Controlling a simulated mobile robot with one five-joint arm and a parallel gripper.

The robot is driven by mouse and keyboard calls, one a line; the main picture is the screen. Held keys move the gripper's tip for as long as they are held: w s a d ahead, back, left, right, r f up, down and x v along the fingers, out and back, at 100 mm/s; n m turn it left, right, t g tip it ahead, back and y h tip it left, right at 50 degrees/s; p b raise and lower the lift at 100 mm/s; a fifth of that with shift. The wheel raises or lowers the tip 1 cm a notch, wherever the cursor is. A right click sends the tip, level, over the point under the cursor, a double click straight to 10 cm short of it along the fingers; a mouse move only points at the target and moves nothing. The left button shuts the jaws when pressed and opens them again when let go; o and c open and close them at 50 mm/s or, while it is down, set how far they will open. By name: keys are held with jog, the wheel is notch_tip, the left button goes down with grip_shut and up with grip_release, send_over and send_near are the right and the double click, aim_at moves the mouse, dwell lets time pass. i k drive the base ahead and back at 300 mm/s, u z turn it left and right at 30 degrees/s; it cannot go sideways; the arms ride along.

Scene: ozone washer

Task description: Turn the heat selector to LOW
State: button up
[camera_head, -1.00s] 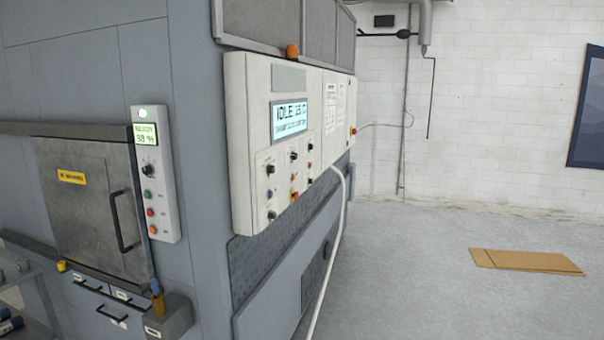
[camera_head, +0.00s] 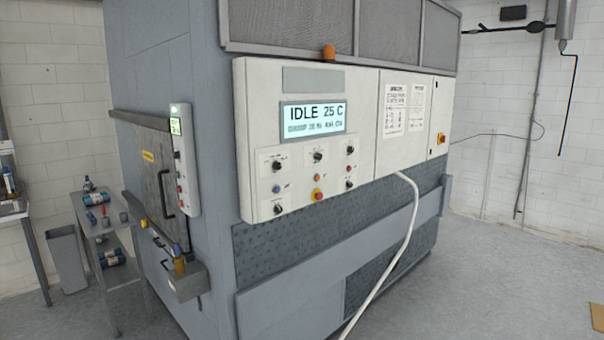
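A grey washer cabinet carries a white control panel (camera_head: 262,110) on its long side. The panel's display (camera_head: 313,117) reads IDLE 25 C. Below it are several black selector knobs, including an upper left knob (camera_head: 277,165), an upper middle knob (camera_head: 317,157), an upper right knob (camera_head: 350,150), a lower left knob (camera_head: 277,209) and a lower right knob (camera_head: 349,184). Their labels are too small to read, so I cannot tell which one is the heat selector. A red button on yellow (camera_head: 317,194) sits among them. My gripper is not in view.
A white hose (camera_head: 404,236) runs from the panel's underside down to the floor. On the left face are a metal door (camera_head: 150,170) and a small side panel (camera_head: 188,190). A cart (camera_head: 105,240) and a bin (camera_head: 66,262) stand at left.

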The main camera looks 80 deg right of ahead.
aim_at(277, 165)
jog(key=z, duration=1.65)
jog(key=i, duration=0.95)
jog(key=u, duration=0.05)
